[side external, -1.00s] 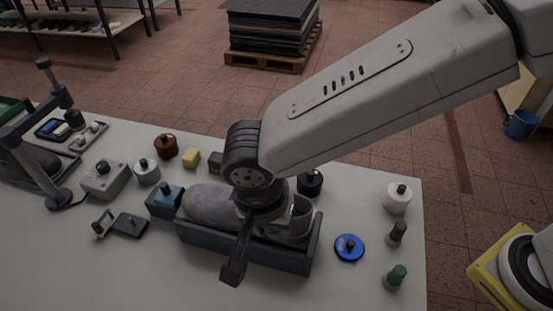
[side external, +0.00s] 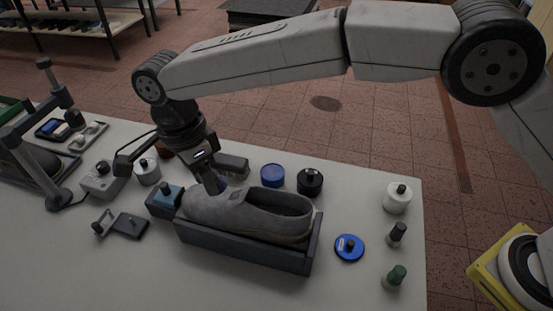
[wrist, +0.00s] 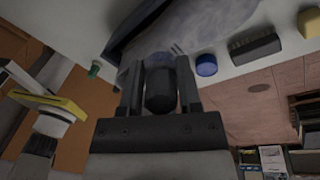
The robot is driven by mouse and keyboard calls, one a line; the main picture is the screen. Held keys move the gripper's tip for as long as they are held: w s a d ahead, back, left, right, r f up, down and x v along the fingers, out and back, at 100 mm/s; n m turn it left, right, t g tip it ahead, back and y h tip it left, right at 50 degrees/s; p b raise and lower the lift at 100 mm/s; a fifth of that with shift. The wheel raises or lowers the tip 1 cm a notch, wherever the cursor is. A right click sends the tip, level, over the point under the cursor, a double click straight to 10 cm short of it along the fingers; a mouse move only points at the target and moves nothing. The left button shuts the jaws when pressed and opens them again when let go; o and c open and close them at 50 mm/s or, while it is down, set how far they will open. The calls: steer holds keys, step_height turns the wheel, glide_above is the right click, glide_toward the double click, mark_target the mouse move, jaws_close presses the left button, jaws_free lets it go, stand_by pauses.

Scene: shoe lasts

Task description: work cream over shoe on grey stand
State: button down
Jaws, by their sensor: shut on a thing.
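The grey slip-on shoe (side external: 245,212) lies in a dark blue-grey trough-like stand (side external: 240,249), its toe to the left and its opening to the right. It shows at the top of the wrist view (wrist: 200,22). My gripper (side external: 211,178) is over the toe end. It is shut on a dark knob-handled tool (wrist: 160,90); the tool's working end is at or just above the upper, and I cannot tell whether it touches. An open blue tin (side external: 272,175) stands behind the shoe. A blue lid (side external: 349,248) with a dark knob lies right of the stand.
A blue block with a dark knob (side external: 165,200) sits close to the toe. A dark brush (wrist: 254,48) and a black-knobbed jar (side external: 310,181) stand behind. Several bottles stand at right, including a white one (side external: 397,198). The front of the table is clear.

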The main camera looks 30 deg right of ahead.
steer(key=w+r+m+y, duration=0.1)
steer(key=w+m, duration=0.3)
steer(key=w, duration=0.2)
steer(key=shift+w+a+r+g, duration=0.2)
steer(key=shift+w+g, duration=0.05)
steer(key=shift+g, duration=0.15)
steer(key=shift+s, duration=0.1)
glide_above(217, 197)
steer(key=shift+w+d+x, duration=0.1)
steer(key=shift+w+x, duration=0.1)
steer(key=shift+x, duration=0.65)
steer(key=shift+w+d+x, duration=0.1)
steer(key=shift+w+x, duration=0.05)
steer(key=shift+x, duration=0.7)
steer(key=shift+w+d+x, duration=0.1)
steer(key=shift+w+x, duration=0.1)
steer(key=shift+x, duration=0.65)
steer(key=shift+s+d+f, duration=0.1)
steer(key=shift+d+f, duration=0.15)
steer(key=shift+f, duration=0.75)
steer(key=shift+w+a+f, duration=0.35)
steer(key=shift+w+a, duration=0.15)
